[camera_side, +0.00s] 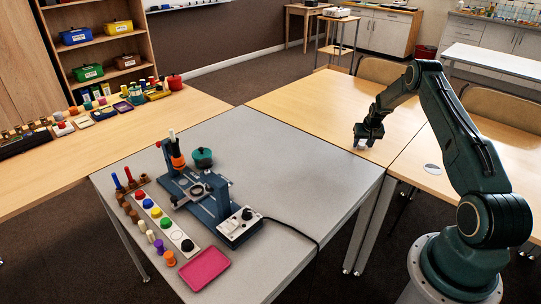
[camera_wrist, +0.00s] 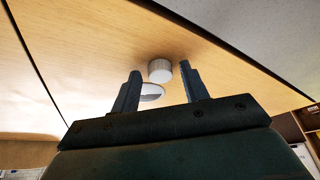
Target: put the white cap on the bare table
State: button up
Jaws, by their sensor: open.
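The white cap (camera_wrist: 160,71) is a short ribbed cylinder. It rests on a light wooden table (camera_side: 310,95), and it shows partly in the side view (camera_side: 361,145) just under my gripper (camera_side: 366,140). In the wrist view my gripper (camera_wrist: 160,69) is open, one finger to each side of the cap. The jaws do not visibly close on it, and I cannot tell how far the fingertips are above the wood.
A grey table (camera_side: 285,150) beside the wood holds a blue fixture (camera_side: 205,195), colored pegs and a pink tray (camera_side: 204,268). A flat pale disc (camera_wrist: 151,93) shows close to the cap in the wrist view. A round white disc (camera_side: 432,168) lies on the wood at right.

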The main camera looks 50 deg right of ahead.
jog(key=shift+r, duration=0.15)
jog(key=v, duration=1.2)
dwell(0.7)
jog(key=a+r+n+t+y, duration=0.1)
jog(key=a+r+n, duration=0.4)
jog(key=a+r, duration=2.05)
jog(key=s+a+r+n+t+y, duration=0.1)
jog(key=s+a+r+n, duration=0.15)
jog(key=s+a, duration=0.95)
jog(key=s+a+f+n+y, duration=0.1)
jog(key=s+a+n, duration=0.1)
jog(key=s+a, duration=0.7)
jog(key=shift+s+f+t, duration=0.2)
jog(key=shift+s+t, duration=0.1)
jog(key=shift+s, duration=0.4)
